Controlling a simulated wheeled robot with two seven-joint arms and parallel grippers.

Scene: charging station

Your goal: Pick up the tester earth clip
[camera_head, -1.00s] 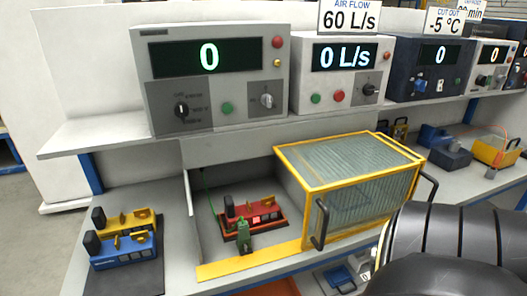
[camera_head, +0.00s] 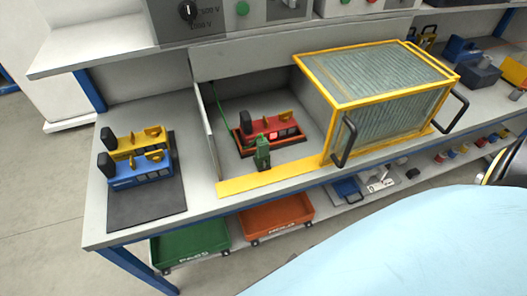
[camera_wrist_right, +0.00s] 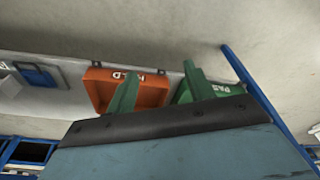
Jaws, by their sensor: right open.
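The green earth clip (camera_head: 262,153) stands upright at the front of the red tester unit (camera_head: 270,132), just behind the yellow strip along the bay's front edge. A thin green cable runs up the bay's left wall behind it. My right gripper (camera_wrist_right: 160,68) shows in the right wrist view with two green fingers spread apart and nothing between them. It faces the bins below the bench, and the clip is not in that view. The head view shows neither gripper. A large pale blue surface fills its lower right corner, probably part of my arm.
A yellow-framed clear cover (camera_head: 385,75) with black handles stands right of the clip. Yellow and blue units sit on a dark mat (camera_head: 150,208) at left. A green bin (camera_head: 190,243) and an orange bin (camera_head: 277,217) are below. The instrument shelf (camera_head: 120,48) overhangs behind.

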